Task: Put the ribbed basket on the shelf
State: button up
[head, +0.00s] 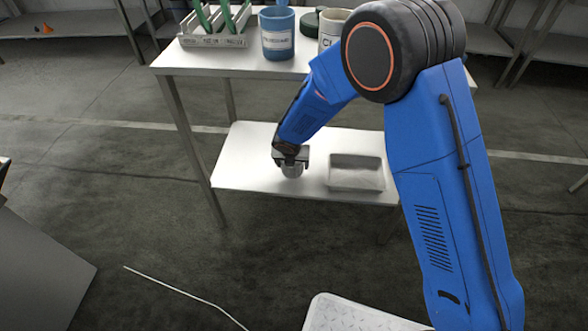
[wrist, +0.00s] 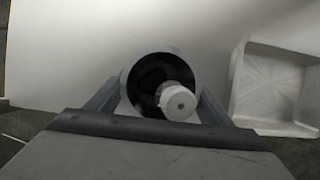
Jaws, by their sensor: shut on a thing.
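My gripper (head: 290,158) is shut on a small round grey cup (head: 292,171), which seems to be the ribbed basket; no ribs can be made out. In the wrist view the cup (wrist: 127,80) sits between the two fingers, its open top facing the camera. Its inside is dark, with a white knobbed part (wrist: 178,101) in it. The white lower shelf (head: 240,160) of the table is directly under the cup. The cup looks upright and very low over the shelf; I cannot tell whether it touches.
A shallow grey-white tray (head: 356,174) lies on the shelf to the right of the cup. The shelf left of the cup is clear. The tabletop (head: 200,60) above holds a rack (head: 215,40), a blue container (head: 277,38) and a white one (head: 331,27).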

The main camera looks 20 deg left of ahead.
jog(key=shift+f, duration=1.65)
jog(key=shift+f, duration=0.15)
jog(key=o, duration=1.2)
jog(key=v, duration=1.2)
jog(key=shift+a, duration=0.1)
